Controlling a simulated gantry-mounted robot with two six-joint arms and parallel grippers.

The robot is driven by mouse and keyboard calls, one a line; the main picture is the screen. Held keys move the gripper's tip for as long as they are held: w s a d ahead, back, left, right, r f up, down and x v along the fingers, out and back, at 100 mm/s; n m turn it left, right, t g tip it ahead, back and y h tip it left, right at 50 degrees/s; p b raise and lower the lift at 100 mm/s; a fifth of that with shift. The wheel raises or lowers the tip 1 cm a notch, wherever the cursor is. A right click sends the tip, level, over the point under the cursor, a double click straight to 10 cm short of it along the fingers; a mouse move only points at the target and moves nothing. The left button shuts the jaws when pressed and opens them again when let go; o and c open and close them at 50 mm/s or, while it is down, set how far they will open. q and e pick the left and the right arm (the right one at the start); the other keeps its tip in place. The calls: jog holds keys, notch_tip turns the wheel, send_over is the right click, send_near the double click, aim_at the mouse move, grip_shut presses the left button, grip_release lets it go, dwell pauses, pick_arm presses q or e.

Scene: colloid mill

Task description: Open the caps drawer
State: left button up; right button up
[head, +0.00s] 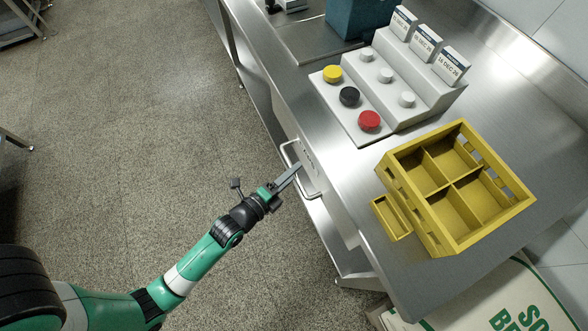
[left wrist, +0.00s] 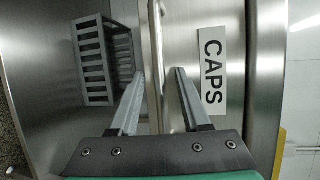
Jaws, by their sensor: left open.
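The caps drawer is a steel front under the bench edge, with a white CAPS label (left wrist: 212,65) in the left wrist view. Its bar handle (head: 287,153) stands out from the front in the head view; it also shows in the left wrist view (left wrist: 156,40). The drawer front looks flush with the bench. My left gripper (head: 296,169) is open at the handle, its fingers reaching toward the drawer front. In the left wrist view the gripper (left wrist: 159,73) has one finger on each side of the bar, with visible gaps. My right gripper is not in view.
A yellow divided crate (head: 447,249) stands on the steel bench. A white stepped stand (head: 432,95) holds a yellow cap (head: 332,73), a black cap (head: 349,96) and a red cap (head: 369,121). A grey slatted object (left wrist: 94,60) shows left of the handle.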

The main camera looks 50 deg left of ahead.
pick_arm(q)
jog(key=shift+w, duration=0.5)
jog(key=shift+s, duration=0.1)
grip_shut()
dwell(1.0)
